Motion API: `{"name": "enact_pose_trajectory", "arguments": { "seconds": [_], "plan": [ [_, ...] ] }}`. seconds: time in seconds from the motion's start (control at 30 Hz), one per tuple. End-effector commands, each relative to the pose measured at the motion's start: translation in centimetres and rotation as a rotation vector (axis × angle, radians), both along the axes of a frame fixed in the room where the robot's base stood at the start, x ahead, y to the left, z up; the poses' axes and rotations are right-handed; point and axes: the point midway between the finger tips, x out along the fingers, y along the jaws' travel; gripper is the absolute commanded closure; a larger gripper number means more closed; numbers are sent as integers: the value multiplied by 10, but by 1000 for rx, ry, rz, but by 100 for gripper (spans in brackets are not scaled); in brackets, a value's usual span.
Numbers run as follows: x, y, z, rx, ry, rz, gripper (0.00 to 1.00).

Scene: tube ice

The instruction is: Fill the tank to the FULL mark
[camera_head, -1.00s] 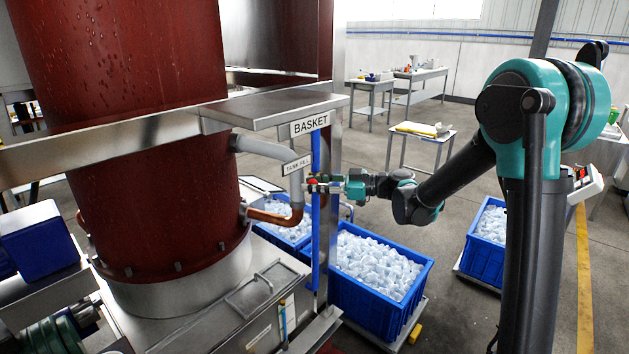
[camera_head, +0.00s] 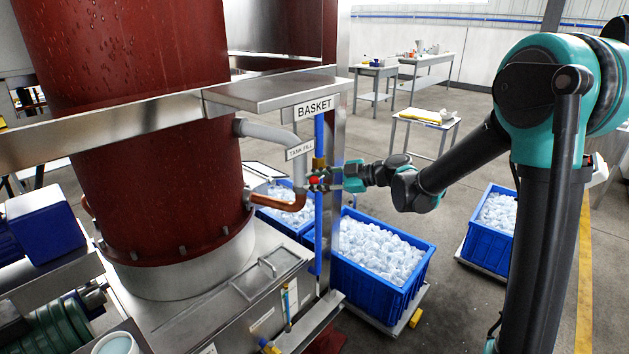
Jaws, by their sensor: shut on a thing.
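The TANK FILL label (camera_head: 300,149) hangs by a grey pipe in front of the red-brown cylinder. My gripper (camera_head: 322,181) is beside the blue vertical pipe (camera_head: 319,230), shut on a small red-ended valve handle (camera_head: 314,180). The fingers partly hide the handle, so its exact angle is unclear. A brass fitting (camera_head: 319,163) shows just above. The steel tank (camera_head: 215,318) lies below the cylinder, with a lidded top. A thin upright gauge (camera_head: 287,305) stands on its front; its level and any FULL mark are too small to read.
Blue crates of ice stand behind the frame (camera_head: 372,302) and at right (camera_head: 488,243). A BASKET sign (camera_head: 314,109) hangs from a steel shelf. A copper pipe (camera_head: 280,202) bends close to my gripper. Floor between the crates is clear.

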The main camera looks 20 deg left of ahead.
Motion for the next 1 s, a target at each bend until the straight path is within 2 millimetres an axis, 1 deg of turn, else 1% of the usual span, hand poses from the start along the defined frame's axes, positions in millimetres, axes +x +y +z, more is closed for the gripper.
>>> {"name": "enact_pose_trajectory", "arguments": {
  "seconds": [0.03, 0.27, 0.3, 0.43, 0.47, 0.77, 0.87, 0.97, 1.0],
  "plan": [
    [0, -2, -3, -9, -4, -2, 100],
    [0, -2, -4, -10, -2, -1, 100],
    [0, -2, -4, -10, -2, -1, 70],
    [1, -2, -3, -8, -3, -2, 54],
    [1, -2, -3, -8, -2, -3, 53],
    [0, -2, -2, -5, -1, -1, 53],
    [1, -9, 0, -5, -1, -3, 53],
    [0, -23, 5, -5, 0, -4, 53],
    [1, -30, 7, -5, 0, -5, 53]
  ]
}}
